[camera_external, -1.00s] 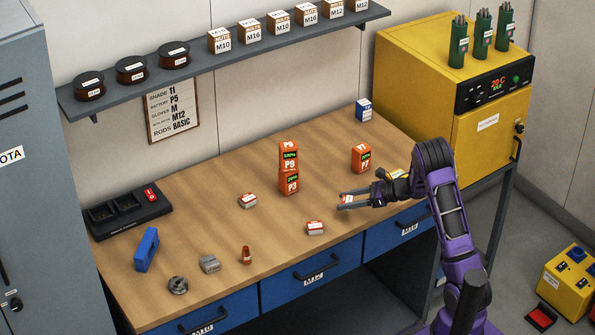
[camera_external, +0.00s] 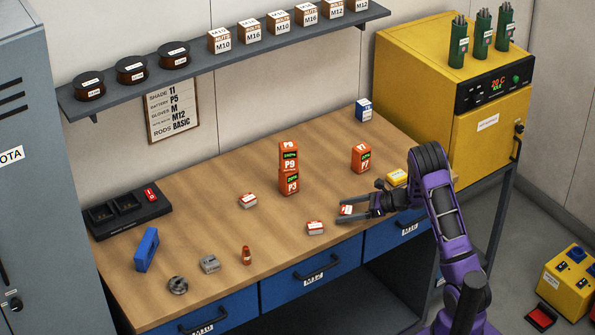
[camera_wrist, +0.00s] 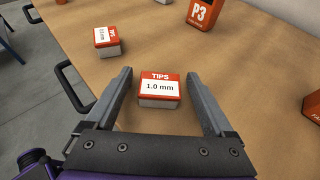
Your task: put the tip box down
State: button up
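The tip box (camera_external: 346,210), a small white box with a red top, stands upright on the wooden bench near its front edge. In the wrist view the tip box (camera_wrist: 159,92) reads "TIPS 1.0 mm". My gripper (camera_external: 343,209) is open around it, low over the bench. In the wrist view my gripper (camera_wrist: 159,80) has one finger on each side of the box, with a visible gap at both sides.
Similar tip boxes stand to the left, one near the front edge (camera_external: 316,228) and one farther back (camera_external: 248,201). Orange batteries P3 (camera_external: 289,184) and P7 (camera_external: 361,159) stand behind. A yellow box (camera_external: 397,177) lies beyond my wrist.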

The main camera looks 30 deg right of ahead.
jog(key=shift+r+p, duration=0.25)
jog(key=shift+p, duration=0.15)
jog(key=v, duration=1.2)
jog(key=shift+b, duration=0.35)
